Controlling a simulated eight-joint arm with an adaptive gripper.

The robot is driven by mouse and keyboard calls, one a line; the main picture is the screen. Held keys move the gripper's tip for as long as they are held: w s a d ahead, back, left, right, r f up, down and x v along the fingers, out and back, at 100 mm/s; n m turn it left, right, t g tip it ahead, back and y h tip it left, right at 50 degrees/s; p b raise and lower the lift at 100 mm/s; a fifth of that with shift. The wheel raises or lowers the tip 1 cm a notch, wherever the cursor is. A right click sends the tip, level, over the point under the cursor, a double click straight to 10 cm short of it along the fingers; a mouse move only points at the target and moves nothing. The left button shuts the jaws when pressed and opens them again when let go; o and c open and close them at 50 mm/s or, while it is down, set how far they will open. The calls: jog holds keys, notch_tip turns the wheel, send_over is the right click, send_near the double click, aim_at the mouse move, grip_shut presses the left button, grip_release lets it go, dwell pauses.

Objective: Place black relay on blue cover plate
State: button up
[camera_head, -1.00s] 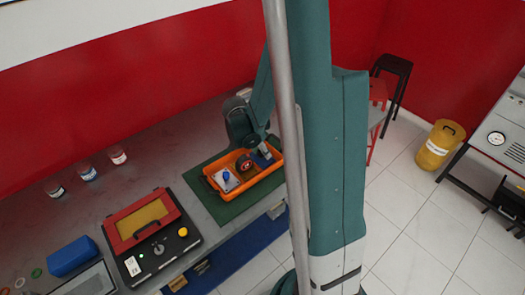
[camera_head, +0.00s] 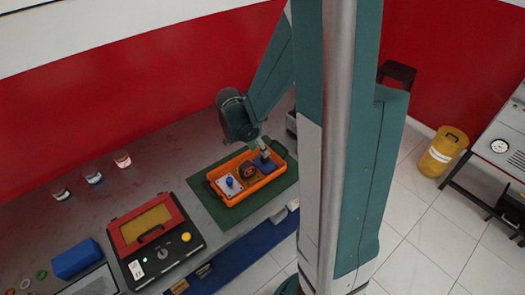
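The blue cover plate (camera_head: 267,165) appears as a blue patch at the right end of the orange tray (camera_head: 232,203). My gripper (camera_head: 265,152) points down just over this patch. The gripper is small here, and I cannot tell whether its fingers are open or shut. I cannot make out the black relay for certain; it may be hidden at or behind the gripper. In the tray, a dark round part with a red ring (camera_head: 247,171) sits left of the gripper. A white plate with a blue knob (camera_head: 230,184) lies at the tray's left end.
The tray lies on a green mat (camera_head: 265,200) on the grey bench. A red-framed control box (camera_head: 150,235) and a blue box (camera_head: 76,258) stand to the left. Several small jars (camera_head: 93,177) stand along the back. My arm column blocks the view right of the tray.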

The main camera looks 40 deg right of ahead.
jog(key=shift+v, duration=2.15)
jog(key=s+a+r+n+t+y, duration=0.1)
jog(key=s+a+r+n+t, duration=0.1)
jog(key=s+a+r+n, duration=0.2)
jog(key=s+a+r+n+t+y, duration=0.2)
jog(key=s+a+r+n, duration=0.2)
jog(key=a+r+n, duration=0.4)
jog(key=s+a+r+n+t+y, duration=0.1)
jog(key=s+a+r+n+t, duration=0.2)
jog(key=a, duration=0.8)
notch_tip(320, 180, up, 3)
jog(key=s+n, duration=0.2)
jog(key=n, duration=0.1)
jog(key=shift+s+f, duration=0.1)
